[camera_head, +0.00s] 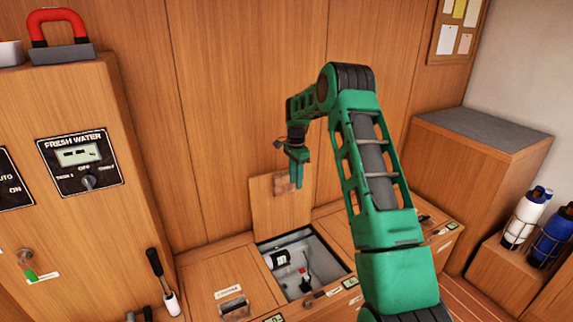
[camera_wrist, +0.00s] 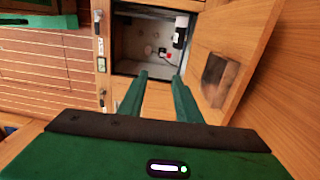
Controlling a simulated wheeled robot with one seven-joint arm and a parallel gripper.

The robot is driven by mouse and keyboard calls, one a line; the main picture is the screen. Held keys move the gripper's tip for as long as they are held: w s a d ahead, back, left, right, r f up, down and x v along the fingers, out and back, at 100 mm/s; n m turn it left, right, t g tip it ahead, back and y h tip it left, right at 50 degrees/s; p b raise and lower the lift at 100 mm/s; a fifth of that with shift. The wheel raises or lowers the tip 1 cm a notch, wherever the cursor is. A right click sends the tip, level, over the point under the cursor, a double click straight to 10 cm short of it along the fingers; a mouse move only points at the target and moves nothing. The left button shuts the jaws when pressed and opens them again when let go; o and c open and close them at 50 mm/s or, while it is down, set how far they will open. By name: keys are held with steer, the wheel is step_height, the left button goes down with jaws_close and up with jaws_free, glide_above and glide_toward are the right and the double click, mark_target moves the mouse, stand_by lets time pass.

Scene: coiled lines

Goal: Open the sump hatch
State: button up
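The sump hatch lid (camera_head: 268,208) stands raised, roughly upright, at the back edge of its opening near the wood wall. In the wrist view the lid (camera_wrist: 236,45) is at the right, with a dark recessed handle patch. The grey-lined sump compartment (camera_head: 327,262) is uncovered, and it also shows in the wrist view (camera_wrist: 130,45). Inside are a white and black cylinder (camera_head: 277,259) and a small red-topped part (camera_head: 304,278). My gripper (camera_head: 295,178) is in front of the lid's upper part, above the opening. In the wrist view its fingers (camera_wrist: 160,78) are apart with nothing between them.
A closed hatch (camera_head: 225,280) lies left of the opening. A wood cabinet with a fresh water panel (camera_head: 80,162) and a black-handled lever (camera_head: 160,275) stands at left. A grey-topped cabinet (camera_head: 485,128) and bottles (camera_head: 526,218) are at right.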

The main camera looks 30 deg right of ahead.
steer(key=w+r, duration=0.4)
steer(key=w, duration=0.3)
steer(key=shift+w+d+r, duration=0.2)
steer(key=shift+r, duration=0.2)
stand_by(0.5)
stand_by(0.3)
